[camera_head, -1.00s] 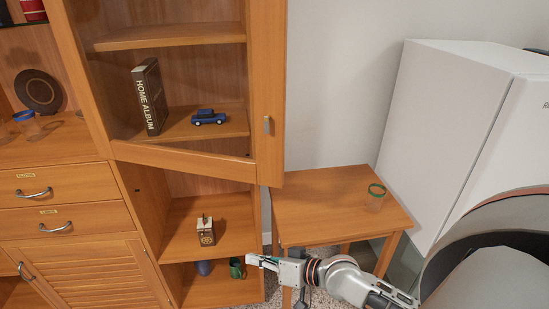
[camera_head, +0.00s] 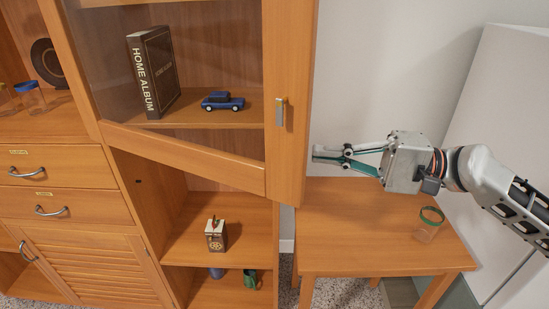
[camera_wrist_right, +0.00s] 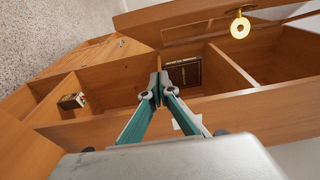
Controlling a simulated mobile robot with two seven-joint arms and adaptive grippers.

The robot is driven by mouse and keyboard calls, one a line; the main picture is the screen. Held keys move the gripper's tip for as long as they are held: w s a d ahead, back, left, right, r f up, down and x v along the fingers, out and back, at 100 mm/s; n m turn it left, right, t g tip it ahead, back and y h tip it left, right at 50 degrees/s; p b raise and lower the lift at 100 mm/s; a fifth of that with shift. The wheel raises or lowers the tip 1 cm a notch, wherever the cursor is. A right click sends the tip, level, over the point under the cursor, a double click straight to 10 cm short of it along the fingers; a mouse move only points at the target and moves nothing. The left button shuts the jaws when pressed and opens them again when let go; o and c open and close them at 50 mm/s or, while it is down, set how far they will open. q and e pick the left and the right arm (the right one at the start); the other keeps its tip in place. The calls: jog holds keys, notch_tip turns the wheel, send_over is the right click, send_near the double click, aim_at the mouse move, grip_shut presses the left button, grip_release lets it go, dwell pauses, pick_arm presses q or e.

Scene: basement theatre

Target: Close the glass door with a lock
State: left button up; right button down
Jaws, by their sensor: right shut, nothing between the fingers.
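The glass door (camera_head: 296,60) is a wooden frame with a clear pane on the upper part of the cabinet. It stands ajar, its slanted lower rail swung out from the shelves. A small metal lock or handle (camera_head: 280,112) is on its right stile; a brass ring-shaped piece (camera_wrist_right: 240,27) shows on the door in the wrist view. My right gripper (camera_head: 318,154) is shut and empty, just right of the door's free edge. Its closed fingertips also show in the wrist view (camera_wrist_right: 157,88), against the cabinet. Whether they touch the door I cannot tell. My left gripper is out of view.
A small box (camera_head: 215,236) stands on the open shelf below. A wooden side table (camera_head: 360,245) holding a green-rimmed glass (camera_head: 429,224) is under my right arm. A white cabinet (camera_head: 510,100) stands right.

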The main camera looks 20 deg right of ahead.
aim_at(263, 161)
jog(key=a+p, duration=0.1)
jog(key=a, duration=0.2)
jog(key=a+p, duration=0.2)
jog(key=a, duration=0.2)
jog(key=w+a+p, duration=0.1)
jog(key=a, duration=0.3)
jog(key=shift+a+r, duration=0.1)
jog(key=shift+a, duration=0.05)
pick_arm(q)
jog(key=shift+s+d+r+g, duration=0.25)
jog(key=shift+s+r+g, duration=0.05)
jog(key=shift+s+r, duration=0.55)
pick_arm(e)
jog(key=shift+a, duration=0.1)
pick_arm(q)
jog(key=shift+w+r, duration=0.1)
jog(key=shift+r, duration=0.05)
